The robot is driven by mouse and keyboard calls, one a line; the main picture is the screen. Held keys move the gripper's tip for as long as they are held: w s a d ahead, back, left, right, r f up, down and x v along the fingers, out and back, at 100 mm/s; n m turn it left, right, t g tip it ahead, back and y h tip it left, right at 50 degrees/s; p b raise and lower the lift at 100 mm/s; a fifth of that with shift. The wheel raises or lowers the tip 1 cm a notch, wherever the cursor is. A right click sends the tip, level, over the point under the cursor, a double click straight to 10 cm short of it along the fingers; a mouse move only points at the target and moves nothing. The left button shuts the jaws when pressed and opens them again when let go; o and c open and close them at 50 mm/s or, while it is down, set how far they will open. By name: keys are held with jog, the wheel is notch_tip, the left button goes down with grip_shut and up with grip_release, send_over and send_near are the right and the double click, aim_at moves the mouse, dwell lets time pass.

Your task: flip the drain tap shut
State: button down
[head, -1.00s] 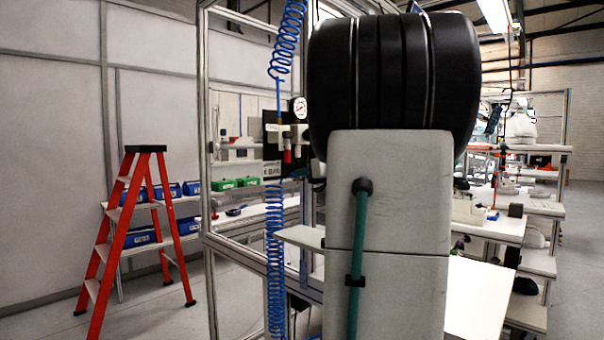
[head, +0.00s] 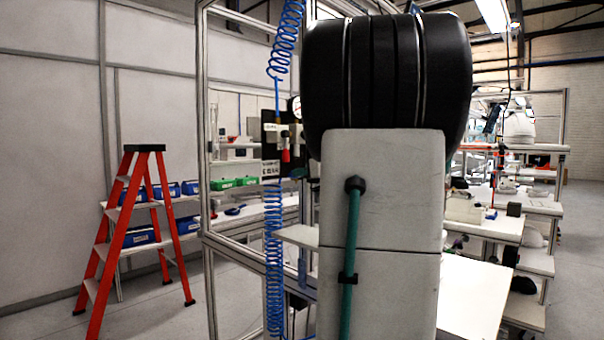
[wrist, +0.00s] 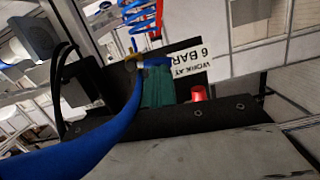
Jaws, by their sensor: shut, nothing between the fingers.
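The drain tap (wrist: 131,64) appears in the wrist view as a small brass fitting with a blue lever (wrist: 155,60) reaching right from it. My gripper (wrist: 158,80) shows there as teal fingers, shut and empty, with their tips close to the lever. I cannot tell whether they touch it. In the head view my arm hides most of the tap's surroundings, and only a small dark-green tip shows beside the panel.
A black panel with a gauge and red part (head: 286,154) stands left of my arm; the red part (wrist: 199,93) also shows in the wrist view. A blue coiled hose (head: 274,250) hangs beside the aluminium frame (head: 203,120). A red stepladder (head: 117,235) stands left.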

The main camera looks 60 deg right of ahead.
dwell(0.3)
jog(key=d+r+v, duration=0.1)
jog(key=r+v, duration=0.1)
jog(key=v, duration=1)
jog(key=shift+s+r, duration=0.2)
jog(key=shift+r, duration=0.2)
jog(key=shift+a, duration=0.1)
